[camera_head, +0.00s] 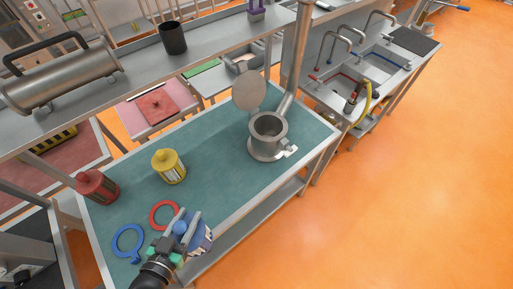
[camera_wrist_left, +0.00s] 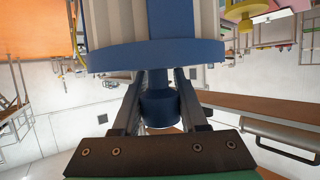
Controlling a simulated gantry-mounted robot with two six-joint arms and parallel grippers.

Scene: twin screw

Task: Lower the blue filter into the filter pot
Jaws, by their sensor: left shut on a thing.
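The blue filter (camera_head: 203,243) is held by my left gripper (camera_head: 182,226) near the front edge of the green-topped table. In the left wrist view, the fingers (camera_wrist_left: 160,98) are shut on the filter's blue knob (camera_wrist_left: 158,110), with the wide blue cap (camera_wrist_left: 150,55) and pale ribbed body beyond. In the head view the gripper partly hides the filter. The metal filter pot (camera_head: 268,147) stands at the table's right end, its round lid (camera_head: 250,91) swung open behind it. The filter is apart from the pot, to its lower left. My right gripper is not in view.
A yellow-capped filter (camera_head: 168,168) and a red-capped one (camera_head: 97,187) stand on the table (camera_head: 215,165). A red ring (camera_head: 165,214) and a blue ring (camera_head: 128,243) lie nearby. The tabletop between the yellow filter and the pot is clear. A pipe rises beside the pot.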

